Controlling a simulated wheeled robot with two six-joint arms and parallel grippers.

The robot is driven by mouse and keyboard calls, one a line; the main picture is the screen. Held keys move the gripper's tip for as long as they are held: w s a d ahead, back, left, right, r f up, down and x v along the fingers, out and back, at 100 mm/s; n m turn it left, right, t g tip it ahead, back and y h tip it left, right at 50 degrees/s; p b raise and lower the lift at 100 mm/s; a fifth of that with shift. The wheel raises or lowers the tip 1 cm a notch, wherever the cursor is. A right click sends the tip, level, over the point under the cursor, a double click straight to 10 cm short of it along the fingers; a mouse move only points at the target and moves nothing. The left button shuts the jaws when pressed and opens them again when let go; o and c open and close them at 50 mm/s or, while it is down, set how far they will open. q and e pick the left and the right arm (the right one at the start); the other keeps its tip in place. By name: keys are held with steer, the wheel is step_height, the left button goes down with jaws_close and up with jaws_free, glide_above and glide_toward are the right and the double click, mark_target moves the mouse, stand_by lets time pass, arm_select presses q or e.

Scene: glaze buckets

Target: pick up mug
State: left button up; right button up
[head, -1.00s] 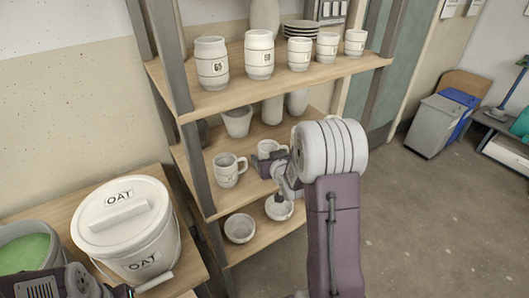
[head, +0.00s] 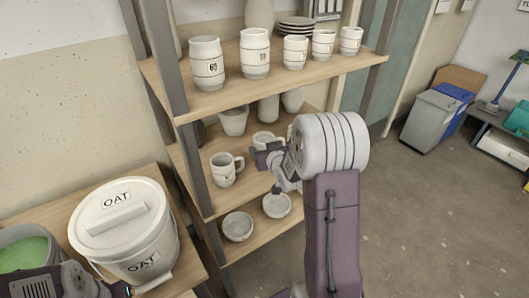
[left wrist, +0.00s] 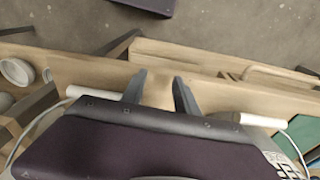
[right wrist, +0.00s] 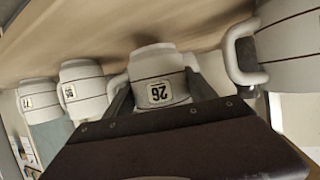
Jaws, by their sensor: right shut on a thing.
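The white mug marked 26 (right wrist: 158,75) is between the fingers of my right gripper (right wrist: 158,95), which is shut on it. In the head view this mug (head: 263,140) is at the middle shelf, partly hidden by the gripper (head: 266,159). I cannot tell how far it is off the board. A second handled mug (head: 224,169) stands to its left; a mug with a big handle (right wrist: 298,40) shows at the right in the right wrist view. My left gripper (left wrist: 158,90) is open, with a wooden surface showing between its fingers.
The wooden top shelf (head: 290,78) holds several cups and stacked plates. Two bowls (head: 238,227) (head: 276,206) sit on the lowest shelf. The lidded OAT bucket (head: 128,240) stands on a table beside the rack, left of a grey post. The floor at the right is open.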

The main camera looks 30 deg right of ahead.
steer(key=s+d+r+p, duration=0.4)
steer(key=s+d+r, duration=0.2)
steer(key=s+r, duration=0.2)
steer(key=shift+s+d+r+p, duration=0.15)
steer(key=shift+s+r+p, duration=0.15)
steer(key=shift+s, duration=0.6)
